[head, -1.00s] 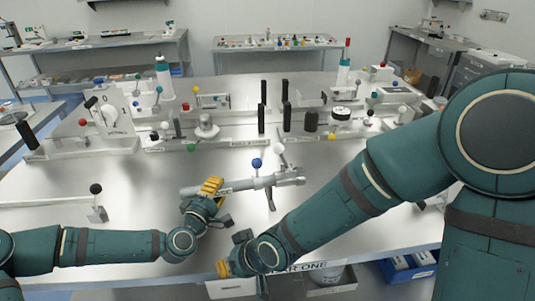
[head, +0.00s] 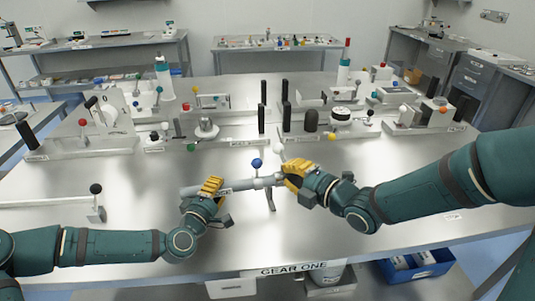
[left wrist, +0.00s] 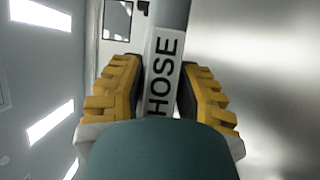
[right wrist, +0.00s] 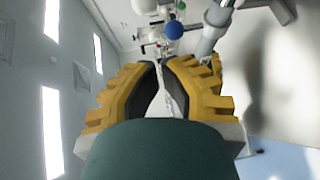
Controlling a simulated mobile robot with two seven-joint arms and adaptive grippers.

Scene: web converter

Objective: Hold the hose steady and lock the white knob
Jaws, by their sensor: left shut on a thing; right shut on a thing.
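The grey hose (head: 240,184) lies level above the table's front middle. Its HOSE label fills the gap between my left fingers in the left wrist view (left wrist: 165,70). My left gripper (head: 212,187) is shut around the hose near its left end. The white knob (head: 277,148) stands up at the hose's right part, beside a blue ball knob (head: 257,163). My right gripper (head: 287,170) is at the white knob's base and shut; a pale part of it (right wrist: 160,103) shows between the fingers. The fingers hide the hose's right end.
The blue ball also shows in the right wrist view (right wrist: 173,30). A black-knobbed lever (head: 96,190) stands at the left. Fixtures with coloured knobs and black posts (head: 285,116) line the table's back.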

